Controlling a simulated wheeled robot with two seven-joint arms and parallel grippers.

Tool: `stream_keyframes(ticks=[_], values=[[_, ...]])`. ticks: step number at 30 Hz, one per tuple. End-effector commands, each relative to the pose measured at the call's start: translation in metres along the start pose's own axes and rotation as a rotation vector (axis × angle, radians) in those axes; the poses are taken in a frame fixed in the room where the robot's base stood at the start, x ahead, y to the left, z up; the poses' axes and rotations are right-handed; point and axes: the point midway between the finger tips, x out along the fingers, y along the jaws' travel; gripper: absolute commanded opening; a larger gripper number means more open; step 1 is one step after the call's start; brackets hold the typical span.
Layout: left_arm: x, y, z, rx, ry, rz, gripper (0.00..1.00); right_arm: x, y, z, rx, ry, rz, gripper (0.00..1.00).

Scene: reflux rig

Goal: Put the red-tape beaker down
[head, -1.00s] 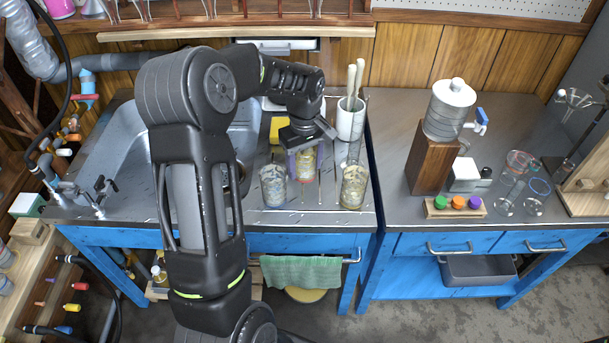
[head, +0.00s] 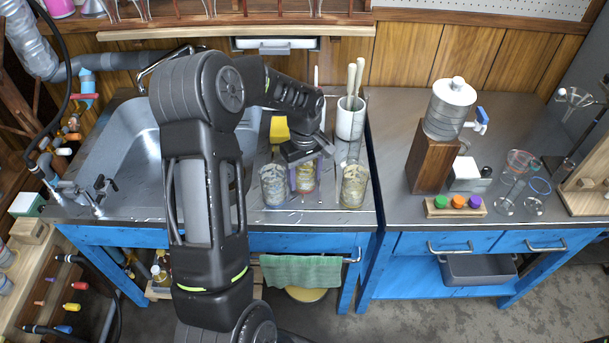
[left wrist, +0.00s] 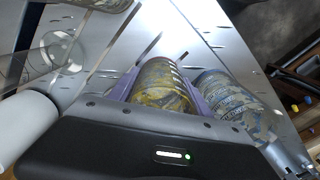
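The red-tape beaker (head: 305,179) is a glass with mottled yellow-brown contents and a reddish band low down. It is upright near the counter's front edge, between two similar beakers, one on its left (head: 273,187) and one on its right (head: 353,187). My left gripper (head: 303,168) is above it with purple fingers around its sides. In the left wrist view, the fingers flank the held beaker (left wrist: 161,88) closely, and a neighbouring beaker (left wrist: 235,105) stands right beside one finger. I cannot tell whether its base touches the counter. My right gripper is not in view.
A white pot (head: 350,118) with pale-handled tools and a tall clear glass cylinder (head: 355,148) stand behind the right beaker. A yellow object (head: 279,130) lies behind the gripper. The sink (head: 130,150) is at the left. A green towel (head: 300,271) hangs in front.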

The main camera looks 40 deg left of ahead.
Motion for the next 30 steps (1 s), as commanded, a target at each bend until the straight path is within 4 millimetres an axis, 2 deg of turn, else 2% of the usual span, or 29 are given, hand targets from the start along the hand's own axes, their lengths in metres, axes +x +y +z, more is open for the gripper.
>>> stream_keyframes(ticks=[3, 14, 20, 30], values=[[-0.001, 0.0, 0.0, 0.0, 0.0, 0.0, 0.64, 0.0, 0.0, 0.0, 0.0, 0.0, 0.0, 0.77], [-0.007, 0.001, 0.0, 0.0, 0.001, 0.001, 0.64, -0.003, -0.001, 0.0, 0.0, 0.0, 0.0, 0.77], [-0.034, 0.001, -0.001, 0.0, 0.004, 0.003, 0.64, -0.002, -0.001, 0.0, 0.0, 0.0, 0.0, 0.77], [-0.102, 0.001, -0.001, 0.0, 0.003, 0.003, 0.64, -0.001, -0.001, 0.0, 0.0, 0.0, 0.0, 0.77]])
